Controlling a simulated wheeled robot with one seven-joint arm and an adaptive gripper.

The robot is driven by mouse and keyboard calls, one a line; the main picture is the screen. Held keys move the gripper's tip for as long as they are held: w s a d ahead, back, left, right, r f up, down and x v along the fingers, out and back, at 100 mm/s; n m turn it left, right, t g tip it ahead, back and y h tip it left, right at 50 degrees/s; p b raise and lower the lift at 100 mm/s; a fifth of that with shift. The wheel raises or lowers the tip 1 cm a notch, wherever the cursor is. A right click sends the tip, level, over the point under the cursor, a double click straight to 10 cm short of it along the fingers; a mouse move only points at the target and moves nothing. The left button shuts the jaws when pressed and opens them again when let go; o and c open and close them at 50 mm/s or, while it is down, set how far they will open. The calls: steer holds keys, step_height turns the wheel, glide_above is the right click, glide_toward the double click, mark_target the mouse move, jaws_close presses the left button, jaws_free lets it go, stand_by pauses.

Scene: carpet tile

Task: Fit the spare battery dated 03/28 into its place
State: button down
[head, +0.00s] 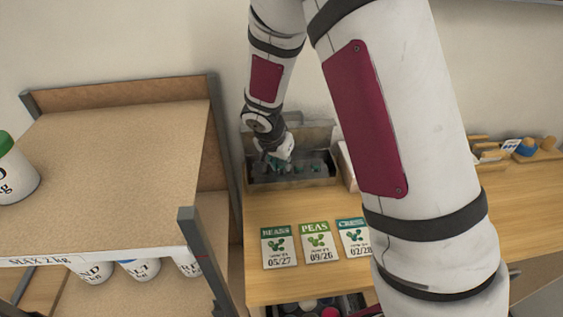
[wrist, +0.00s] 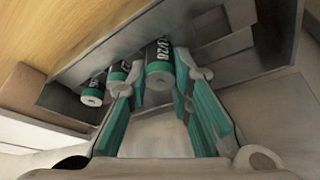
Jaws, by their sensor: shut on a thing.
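In the wrist view, my gripper (wrist: 161,84), with teal finger pads, is shut on a dark battery (wrist: 158,56) with a pale end; "3/28" shows on its side. The battery is within the walls of a dark grey case (wrist: 68,99); I cannot tell whether it is seated. Two similar batteries, a nearer one (wrist: 118,74) and a farther one (wrist: 92,92), lie in a row to its left. In the head view, my gripper (head: 276,164) reaches down into the open case (head: 292,184) at the back of the wooden table; the held battery cannot be made out there.
Seed packets for beans (head: 279,247), peas (head: 317,242) and cress (head: 354,238) lie on the table in front of the case. A shelf unit (head: 120,150) with labelled tubs stands to the left. My arm hides part of the table on the right.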

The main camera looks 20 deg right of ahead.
steer(key=shift+s+a+f+b, duration=0.15)
steer(key=shift+f+b, duration=0.1)
steer(key=shift+f, duration=0.2)
steer(key=shift+s+d+f+b, duration=0.15)
steer(key=shift+f+b, duration=0.1)
steer(key=shift+f, duration=0.2)
stand_by(0.4)
steer(key=c, duration=1.5)
jaws_free()
steer(key=shift+a, duration=0.1)
steer(key=shift+o, duration=1.1)
steer(key=shift+w+f, duration=0.2)
steer(key=shift+r, duration=0.3)
steer(key=shift+r, duration=0.2)
steer(key=shift+v, duration=3.85)
